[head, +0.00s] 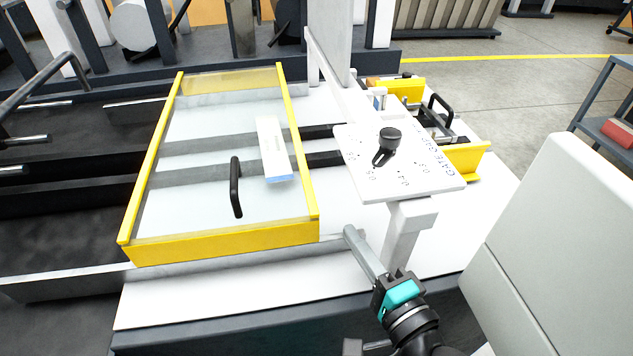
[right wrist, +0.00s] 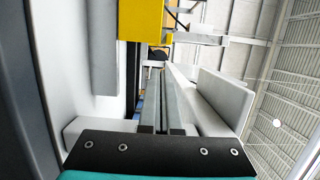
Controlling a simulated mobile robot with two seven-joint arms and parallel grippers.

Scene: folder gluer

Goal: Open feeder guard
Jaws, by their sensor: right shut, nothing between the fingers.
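The feeder guard is a clear panel in a yellow frame (head: 222,240). It lies closed and nearly flat over the feeder in the head view. My right gripper (head: 350,232) is shut and empty, just right of the guard's near right corner and apart from the handle. In the right wrist view its two grey fingers (right wrist: 166,85) lie together, with a yellow part (right wrist: 141,20) ahead of them, probably the guard frame. My left gripper is not in view.
A white gate gauge plate (head: 415,180) with a black knob (head: 390,138) stands on a post (head: 402,240) close to the right of my gripper. A carton blank (head: 273,150) shows at the guard. A large pale cabinet (head: 570,240) stands at the right.

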